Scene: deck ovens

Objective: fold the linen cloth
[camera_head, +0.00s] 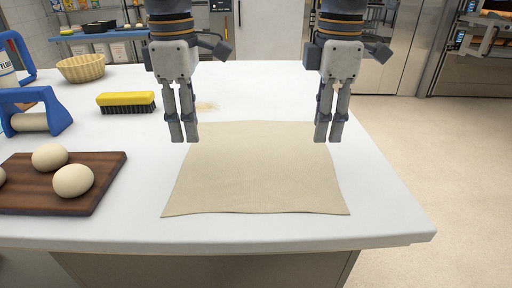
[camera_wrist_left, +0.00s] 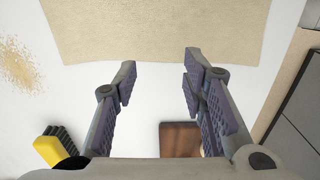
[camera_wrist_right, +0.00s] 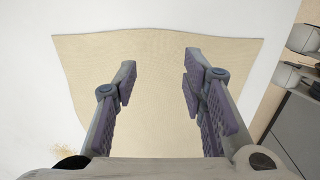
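The beige linen cloth (camera_head: 255,175) lies flat and spread out on the white worktop, near its front edge. My left gripper (camera_head: 184,140) hangs pointing down by the cloth's far left part, and my right gripper (camera_head: 330,140) hangs by its far right part. In the left wrist view the cloth (camera_wrist_left: 160,30) lies beyond the open fingertips, with bare worktop between the fingers. In the right wrist view the cloth (camera_wrist_right: 155,85) spreads beneath the open fingers. Both grippers are empty. How high the fingertips are above the surface is hard to tell.
A dark wooden board (camera_head: 105,165) with dough balls (camera_head: 73,181) stands left of the cloth. Behind are a yellow brush (camera_head: 126,99), a flour patch (camera_head: 207,106), blue-handled tools (camera_head: 45,112) and a wicker basket (camera_head: 82,68). The worktop's right edge is close to the cloth.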

